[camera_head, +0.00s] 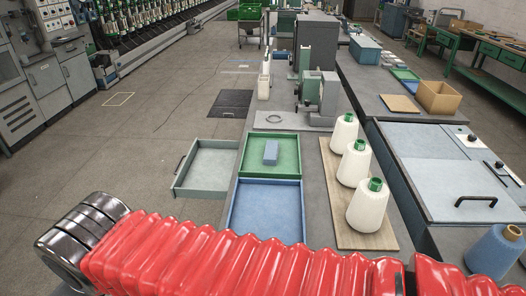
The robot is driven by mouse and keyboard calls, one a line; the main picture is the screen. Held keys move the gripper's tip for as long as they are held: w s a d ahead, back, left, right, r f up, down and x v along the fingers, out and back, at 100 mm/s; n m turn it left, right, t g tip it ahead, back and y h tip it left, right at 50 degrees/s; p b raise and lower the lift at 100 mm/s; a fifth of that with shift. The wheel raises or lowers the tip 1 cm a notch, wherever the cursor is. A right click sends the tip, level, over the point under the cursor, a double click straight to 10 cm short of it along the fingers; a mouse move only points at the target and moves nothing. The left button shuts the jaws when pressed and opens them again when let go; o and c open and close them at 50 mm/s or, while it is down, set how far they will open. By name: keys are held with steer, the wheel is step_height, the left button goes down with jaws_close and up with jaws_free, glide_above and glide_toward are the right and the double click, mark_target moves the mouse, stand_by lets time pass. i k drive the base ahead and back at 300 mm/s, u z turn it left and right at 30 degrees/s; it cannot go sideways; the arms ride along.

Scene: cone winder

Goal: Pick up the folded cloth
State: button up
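A small light-blue block-like item (271,153), which looks like the folded cloth, lies in a shallow green tray (244,160) on the long grey bench. Nothing touches it except the tray under it. My arm in its red ribbed sleeve crosses the bottom of the view, with dark rings at its left end. My gripper is not in view, so its place and its hold cannot be seen.
An empty blue tray (266,209) sits in front of the green one. An open grey drawer (208,167) juts out on the left. Three white cones (367,206) stand on a wooden board (331,166) to the right. A grey-green device (320,95) stands behind.

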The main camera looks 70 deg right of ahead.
mark_target(272, 147)
steer(key=u, duration=0.05)
steer(key=i, duration=2.25)
steer(key=z, duration=3)
